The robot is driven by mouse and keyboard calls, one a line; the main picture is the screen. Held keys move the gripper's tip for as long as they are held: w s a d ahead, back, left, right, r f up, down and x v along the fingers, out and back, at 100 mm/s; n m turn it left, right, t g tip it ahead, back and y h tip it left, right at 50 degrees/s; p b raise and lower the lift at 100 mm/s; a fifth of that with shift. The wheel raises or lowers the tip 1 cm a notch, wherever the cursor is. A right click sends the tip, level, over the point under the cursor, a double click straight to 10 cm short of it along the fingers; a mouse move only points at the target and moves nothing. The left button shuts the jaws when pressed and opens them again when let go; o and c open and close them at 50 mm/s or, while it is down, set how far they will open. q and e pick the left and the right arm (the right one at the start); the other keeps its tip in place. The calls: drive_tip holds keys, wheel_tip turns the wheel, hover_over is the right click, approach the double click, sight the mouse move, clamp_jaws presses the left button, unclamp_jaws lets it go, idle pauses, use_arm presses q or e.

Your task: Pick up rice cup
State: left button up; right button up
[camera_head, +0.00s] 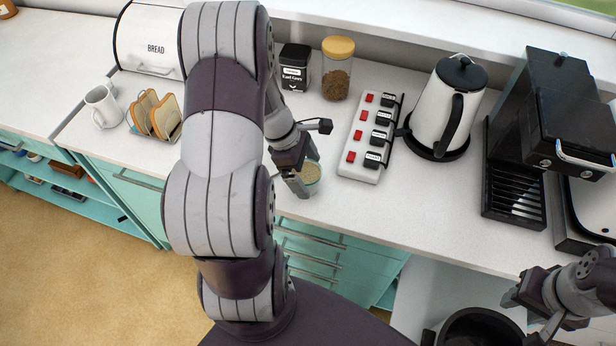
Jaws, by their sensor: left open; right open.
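The rice cup (311,175) looks like a small clear cup with pale grain in it. It stands on the white counter near the front edge, in the middle of the head view. My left gripper (302,184) is open and right at the cup, with its fingers low beside it. The gripper hides part of the cup, and I cannot tell whether the fingers touch it. My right gripper (515,300) is at the lower right, away from the cup, in front of the counter.
A power strip (351,172) with red switches lies right of the cup. A kettle (436,108) and a coffee machine (560,110) stand further right. A jar (337,75) and black tin (295,72) stand behind. A toast rack (157,116) and mug (101,106) are left.

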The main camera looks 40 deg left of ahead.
use_arm(q)
drive_tip(key=shift+s+x, duration=0.25)
drive_tip(key=shift+x, duration=0.75)
drive_tip(key=shift+w+f, duration=0.2)
drive_tip(key=shift+w, duration=0.05)
drive_tip(key=shift+s, duration=0.1)
drive_tip(key=c, duration=1.1)
